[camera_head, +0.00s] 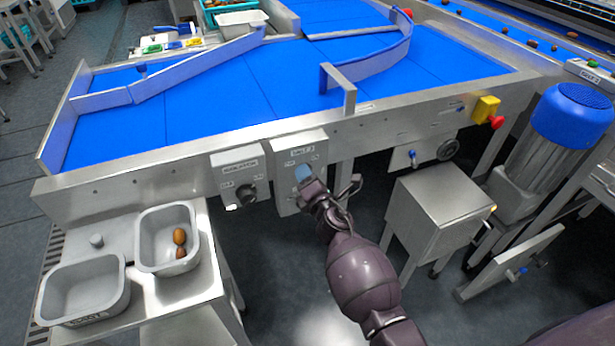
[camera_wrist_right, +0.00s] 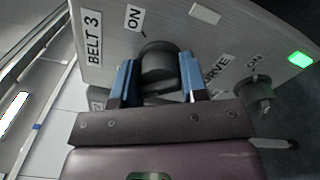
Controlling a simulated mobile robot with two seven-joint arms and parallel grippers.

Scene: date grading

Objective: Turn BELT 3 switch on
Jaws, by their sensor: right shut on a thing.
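The BELT 3 switch box (camera_head: 290,157) is a light metal panel on the front of the blue conveyor frame. In the right wrist view, the dark round knob (camera_wrist_right: 160,66) sits beside the labels BELT 3 and ON. My right gripper (camera_head: 304,178) is at this box, and its blue-tipped fingers (camera_wrist_right: 158,82) are shut on the knob, one on each side. In the head view the gripper hides the knob. I cannot tell which position the knob is turned to. My left gripper is not in view.
Another switch box (camera_head: 234,164) with a black knob (camera_head: 246,194) is just left. The wrist view shows a second knob (camera_wrist_right: 258,88) and a green light (camera_wrist_right: 300,59). A grey bin (camera_head: 147,237) with dates and an empty bin (camera_head: 68,281) stand lower left. A steel box (camera_head: 437,205) stands right.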

